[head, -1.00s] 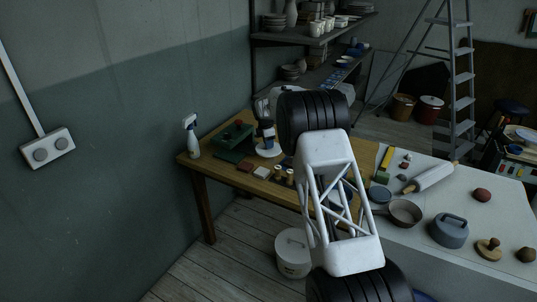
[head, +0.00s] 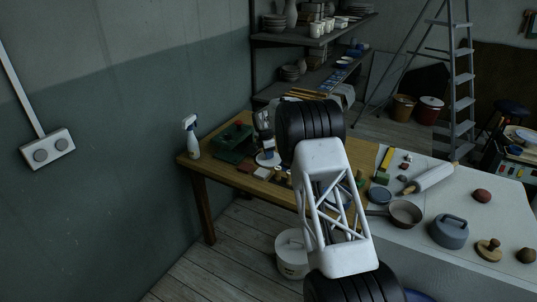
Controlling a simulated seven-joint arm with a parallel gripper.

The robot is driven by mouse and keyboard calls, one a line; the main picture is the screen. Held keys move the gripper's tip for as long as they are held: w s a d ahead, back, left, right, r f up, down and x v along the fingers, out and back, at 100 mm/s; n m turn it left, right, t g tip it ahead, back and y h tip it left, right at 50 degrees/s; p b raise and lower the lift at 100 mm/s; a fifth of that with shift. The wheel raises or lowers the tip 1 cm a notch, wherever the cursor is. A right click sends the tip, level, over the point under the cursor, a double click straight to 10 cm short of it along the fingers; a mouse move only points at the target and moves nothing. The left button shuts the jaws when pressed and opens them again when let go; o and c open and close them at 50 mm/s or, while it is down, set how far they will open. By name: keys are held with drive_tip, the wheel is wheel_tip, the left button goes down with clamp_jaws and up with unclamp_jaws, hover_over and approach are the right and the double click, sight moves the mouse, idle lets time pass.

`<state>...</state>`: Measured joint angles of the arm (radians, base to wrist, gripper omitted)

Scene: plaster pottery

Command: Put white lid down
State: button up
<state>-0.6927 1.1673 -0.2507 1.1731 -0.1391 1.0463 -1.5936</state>
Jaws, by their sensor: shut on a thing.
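The white lid (head: 262,162) is a small pale disc over the wooden table, left of my arm, beside the green box. My gripper (head: 268,152) is small and dark in this view, directly above the lid and shut on it. The fingertips are too small to make out clearly. I cannot tell whether the lid touches the table top.
A green box (head: 232,143) stands on the wooden table (head: 213,163) just left of the lid. A spray bottle (head: 191,138) stands near the left edge. Small pieces lie in front. A white bucket (head: 291,257) is on the floor. My arm hides part of the table.

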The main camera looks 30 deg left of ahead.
drive_tip(key=shift+f, duration=0.25)
drive_tip(key=o, duration=0.9)
drive_tip(key=shift+o, duration=0.2)
drive_tip(key=shift+r, duration=0.1)
wheel_tip(320, 180, up, 12)
drive_tip(key=s+a, duration=0.1)
idle(0.3)
idle(0.9)
